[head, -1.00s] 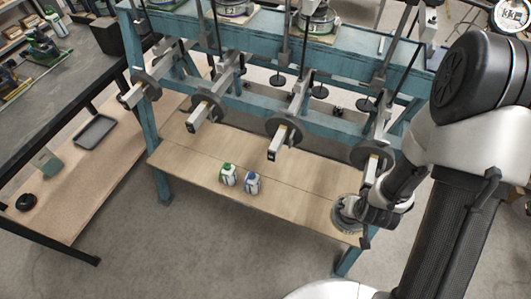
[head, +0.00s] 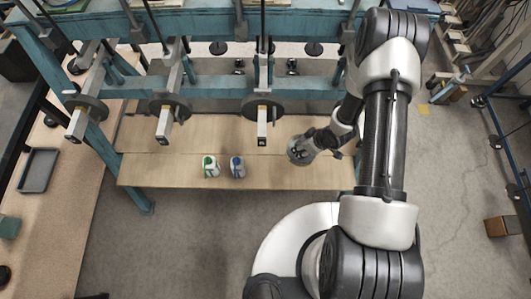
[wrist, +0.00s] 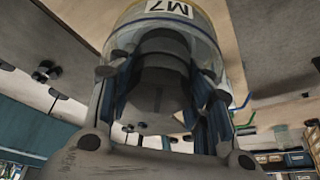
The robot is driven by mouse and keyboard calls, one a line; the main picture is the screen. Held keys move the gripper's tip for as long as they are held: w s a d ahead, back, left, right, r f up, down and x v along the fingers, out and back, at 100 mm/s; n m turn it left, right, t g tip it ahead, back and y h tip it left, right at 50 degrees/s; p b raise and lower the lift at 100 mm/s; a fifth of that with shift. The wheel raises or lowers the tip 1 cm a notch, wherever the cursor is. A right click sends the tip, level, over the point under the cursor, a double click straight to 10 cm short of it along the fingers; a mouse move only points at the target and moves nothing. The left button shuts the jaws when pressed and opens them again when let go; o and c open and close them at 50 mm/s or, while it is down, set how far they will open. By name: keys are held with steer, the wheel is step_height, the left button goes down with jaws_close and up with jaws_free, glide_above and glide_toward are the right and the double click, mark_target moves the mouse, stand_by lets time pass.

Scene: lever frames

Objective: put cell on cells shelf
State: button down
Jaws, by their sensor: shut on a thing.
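A round clear-walled cell with a white "M7" label (wrist: 170,8) fills the top of the wrist view, between the fingers of my gripper (wrist: 165,85). My gripper is shut on it. In the head view, the cell (head: 297,151) shows as a grey-green disc at the end of my gripper (head: 312,147). It appears over the right part of a wooden shelf board (head: 160,172) below the blue lever frame. I cannot tell its height above the board. No label in view names the cells shelf.
Two small bottles, one green-capped (head: 210,167) and one blue-capped (head: 237,167), stand on the board left of my gripper. Lever arms with round weights (head: 263,108) jut out above it. A side bench with a dark tray (head: 39,171) is at left.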

step_height(320, 180, down, 20)
steer(key=b, duration=0.6)
steer(key=shift+w, duration=0.1)
steer(key=c, duration=0.8)
jaws_free()
steer(key=shift+f, duration=0.1)
steer(key=p+v, duration=0.2)
steer(key=v, duration=0.5)
steer(key=shift+r+p, duration=0.35)
